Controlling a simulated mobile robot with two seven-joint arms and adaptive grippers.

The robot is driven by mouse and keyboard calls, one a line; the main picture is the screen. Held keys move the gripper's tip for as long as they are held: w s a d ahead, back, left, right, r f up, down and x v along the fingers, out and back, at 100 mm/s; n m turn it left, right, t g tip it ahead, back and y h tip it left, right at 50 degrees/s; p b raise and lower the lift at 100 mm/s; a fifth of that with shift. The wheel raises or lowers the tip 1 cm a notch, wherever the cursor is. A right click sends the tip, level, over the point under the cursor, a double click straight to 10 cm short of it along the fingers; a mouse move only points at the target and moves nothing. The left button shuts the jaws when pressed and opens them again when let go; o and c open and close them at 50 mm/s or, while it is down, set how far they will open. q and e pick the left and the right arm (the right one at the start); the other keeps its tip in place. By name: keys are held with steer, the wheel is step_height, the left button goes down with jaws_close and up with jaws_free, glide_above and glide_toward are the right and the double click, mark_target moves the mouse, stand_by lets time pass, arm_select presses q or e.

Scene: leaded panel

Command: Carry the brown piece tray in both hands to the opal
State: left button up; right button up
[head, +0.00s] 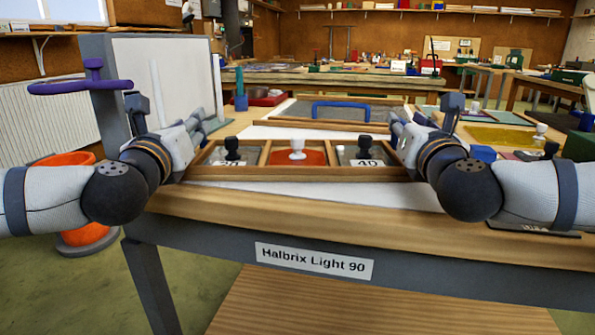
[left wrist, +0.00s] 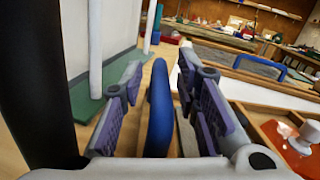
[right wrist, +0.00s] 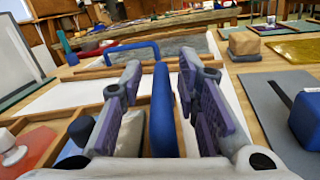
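The brown piece tray (head: 300,174) is a wooden frame on the bench, directly in front of me. It has three compartments: a dark-knobbed piece (head: 232,149) at left, a red piece with a white knob (head: 297,150) in the middle, and a dark-knobbed piece marked 40 (head: 364,148) at right. My left gripper (left wrist: 156,80) is open, its fingers on either side of a blue upright handle (left wrist: 158,115). My right gripper (right wrist: 160,80) is open around a similar blue handle (right wrist: 163,115) at the tray's other end. I cannot tell which thing is the opal.
The tray is on the near bench (head: 380,222), labelled Halbrix Light 90. Behind it lies a framed grey panel with a blue bar handle (head: 341,104). A tall white panel (head: 170,85) stands at left; a yellow sheet (head: 497,138) lies at right. An orange bin (head: 85,236) is on the floor.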

arm_select(q)
steer(key=shift+s+r, duration=0.1)
arm_select(e)
steer(key=shift+r, duration=0.1)
steer(key=shift+s, duration=0.3)
steer(key=s, duration=1.1)
steer(key=shift+s+a+f, duration=0.2)
steer(key=shift+s+f, duration=0.1)
steer(key=shift+f, duration=0.1)
arm_select(q)
steer(key=s, duration=1.2)
steer(key=shift+a+f, duration=0.15)
steer(key=shift+f, duration=0.2)
